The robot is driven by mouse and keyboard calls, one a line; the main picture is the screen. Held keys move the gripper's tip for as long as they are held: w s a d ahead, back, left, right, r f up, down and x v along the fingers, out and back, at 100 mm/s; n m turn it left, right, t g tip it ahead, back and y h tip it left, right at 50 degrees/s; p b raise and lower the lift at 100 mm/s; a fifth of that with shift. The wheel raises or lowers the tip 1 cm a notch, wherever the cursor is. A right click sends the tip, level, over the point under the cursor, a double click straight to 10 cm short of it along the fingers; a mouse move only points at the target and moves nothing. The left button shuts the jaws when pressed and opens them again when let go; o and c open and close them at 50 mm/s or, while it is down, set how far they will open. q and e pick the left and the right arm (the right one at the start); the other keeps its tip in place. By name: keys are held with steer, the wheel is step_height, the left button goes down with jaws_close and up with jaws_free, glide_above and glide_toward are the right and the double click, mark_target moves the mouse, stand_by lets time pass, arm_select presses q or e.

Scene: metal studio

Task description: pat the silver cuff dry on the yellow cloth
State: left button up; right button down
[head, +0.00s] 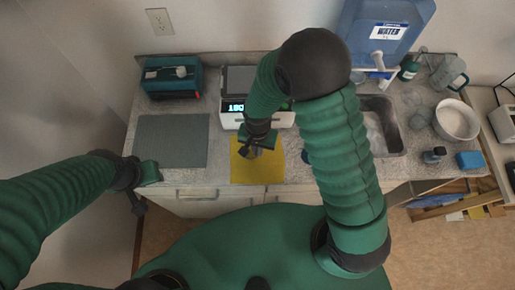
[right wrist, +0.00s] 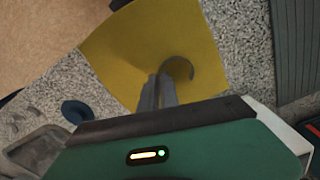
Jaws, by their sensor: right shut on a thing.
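The yellow cloth (head: 258,168) lies flat on the speckled counter in front of a scale; it also shows in the right wrist view (right wrist: 130,50). My right gripper (head: 254,150) is over the cloth, and its fingers show in the right wrist view (right wrist: 158,90). It is shut on the silver cuff (right wrist: 182,67), a dark-looking open ring at the fingertips against the cloth. I cannot tell whether the cuff touches the cloth. In the head view the cuff is mostly hidden by the gripper. My left gripper (head: 142,190) hangs off the counter's front edge; its jaws are unclear.
A scale (head: 232,120) with a lit display stands behind the cloth. A grey mat (head: 170,141) lies to the left, below a green toolbox (head: 170,78). A sink (head: 383,127), a white bowl (head: 456,119) and a blue block (head: 470,160) are to the right.

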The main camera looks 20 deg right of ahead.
stand_by(0.4)
steer(key=shift+w+a+r+p, duration=0.1)
steer(key=shift+a+r+p, duration=0.15)
steer(key=shift+r+p, duration=0.3)
steer(key=shift+w+a+r+p, duration=0.1)
steer(key=shift+a+r+p, duration=0.15)
steer(key=shift+r+p, duration=0.3)
steer(key=shift+r, duration=0.15)
step_height(320, 180, up, 7)
steer(key=p, duration=0.6)
steer(key=shift+w, duration=0.1)
